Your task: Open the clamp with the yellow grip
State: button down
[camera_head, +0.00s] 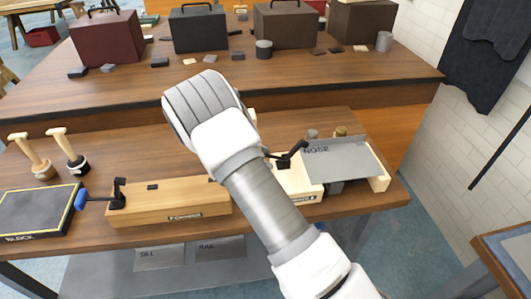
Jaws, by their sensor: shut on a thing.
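No yellow grip shows in the head view; my arm covers the middle of the near table, so the clamp with that grip may be behind it. A black clamp with a blue grip (81,199) stands at the left end of a light wooden block (170,204). Another black clamp (290,153) shows just right of my arm; I cannot see its grip colour. My arm crosses from the lower right to the upper centre, over the table. My gripper's fingers are hidden behind it, so I cannot see what they touch.
A grey plate marked NOSE (341,159) lies tilted at the right of the near table. Two wooden-handled tools (69,152) and a dark BLOCK panel (36,211) are at the left. Dark cases, including a maroon one (106,40), stand on the far table. A white wall is right.

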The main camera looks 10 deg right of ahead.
jog(key=shift+a+f+h+b, duration=0.25)
jog(key=shift+f+h+b, duration=0.25)
jog(key=shift+f+h, duration=0.4)
jog(key=shift+r, duration=0.1)
grip_release()
jog(key=shift+h, duration=0.3)
jog(key=v, duration=1.7)
jog(key=shift+a, duration=0.2)
jog(key=shift+r, duration=0.2)
